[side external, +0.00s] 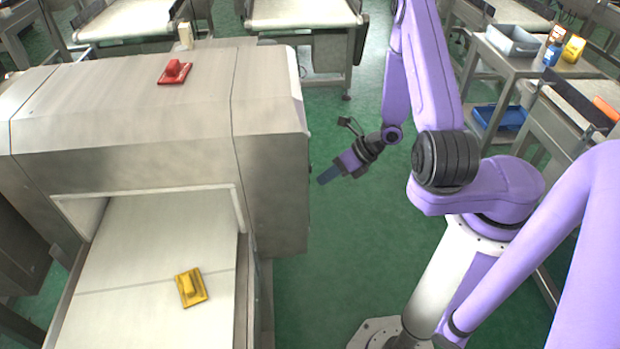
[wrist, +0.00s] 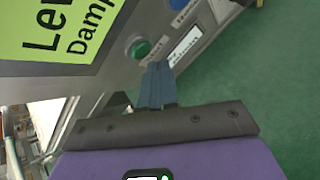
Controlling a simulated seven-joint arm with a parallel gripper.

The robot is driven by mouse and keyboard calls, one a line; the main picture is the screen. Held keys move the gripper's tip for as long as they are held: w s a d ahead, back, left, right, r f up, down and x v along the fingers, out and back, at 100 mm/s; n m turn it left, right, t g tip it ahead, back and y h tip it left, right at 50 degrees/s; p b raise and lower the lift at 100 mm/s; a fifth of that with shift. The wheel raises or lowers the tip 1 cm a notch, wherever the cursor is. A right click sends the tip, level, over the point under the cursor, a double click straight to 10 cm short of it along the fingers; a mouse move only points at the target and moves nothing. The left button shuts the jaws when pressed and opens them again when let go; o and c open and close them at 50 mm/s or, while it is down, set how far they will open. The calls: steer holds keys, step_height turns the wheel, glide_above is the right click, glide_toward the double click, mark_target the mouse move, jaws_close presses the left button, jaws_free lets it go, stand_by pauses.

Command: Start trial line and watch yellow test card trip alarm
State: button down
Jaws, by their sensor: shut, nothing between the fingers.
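The yellow test card (side external: 191,287) lies on the pale conveyor belt (side external: 150,255) in front of the detector's tunnel opening. The metal detector (side external: 140,120) is a large steel housing at the left. My gripper (side external: 327,176) is shut and empty beside the detector's right side. In the wrist view my gripper's blue fingers (wrist: 157,85) are together, just below a round green button (wrist: 138,48) on the grey panel. A blue button (wrist: 178,5) and a small display (wrist: 185,46) sit beside it. I cannot tell whether the fingertips touch the panel.
A red block-like piece (side external: 174,72) lies on top of the detector. A yellow-green sign (wrist: 65,30) is on the panel. A cart with a grey tray (side external: 513,41) and blue bin (side external: 499,117) stands at the right. Green floor (side external: 330,260) is clear between detector and arm.

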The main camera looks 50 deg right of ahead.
steer(key=shift+w+a, duration=0.1)
steer(key=shift+a, duration=0.05)
steer(key=shift+w+a, duration=0.2)
stand_by(0.3)
